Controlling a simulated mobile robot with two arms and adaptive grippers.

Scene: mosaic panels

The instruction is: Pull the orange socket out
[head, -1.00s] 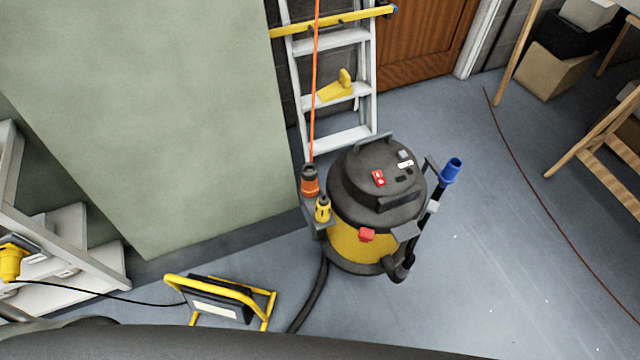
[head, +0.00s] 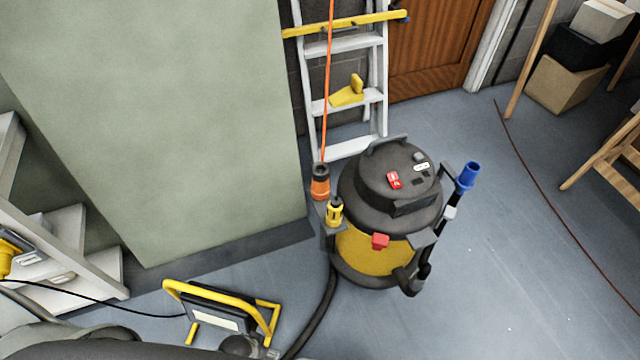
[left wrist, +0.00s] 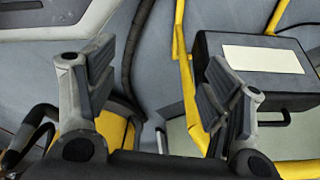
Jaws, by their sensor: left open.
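The orange socket (head: 320,188) has a dark upper part and sits upright at the left side of the vacuum cleaner (head: 383,238). An orange cable (head: 326,95) runs up from it, past the ladder. A yellow connector (head: 335,213) stands just in front of it. My left gripper (left wrist: 156,78) is open, with nothing between its fingers in the left wrist view. Its fingers show near the yellow frame of the work lamp. In the head view only part of my left arm shows at the bottom left, apart from the socket. My right gripper is not in view.
A yellow-framed work lamp (head: 216,318) stands on the floor at the lower left. A dark hose (head: 320,318) runs from the vacuum cleaner. A large pale green panel (head: 160,120) and a ladder (head: 355,45) stand behind. The floor on the right is mostly clear.

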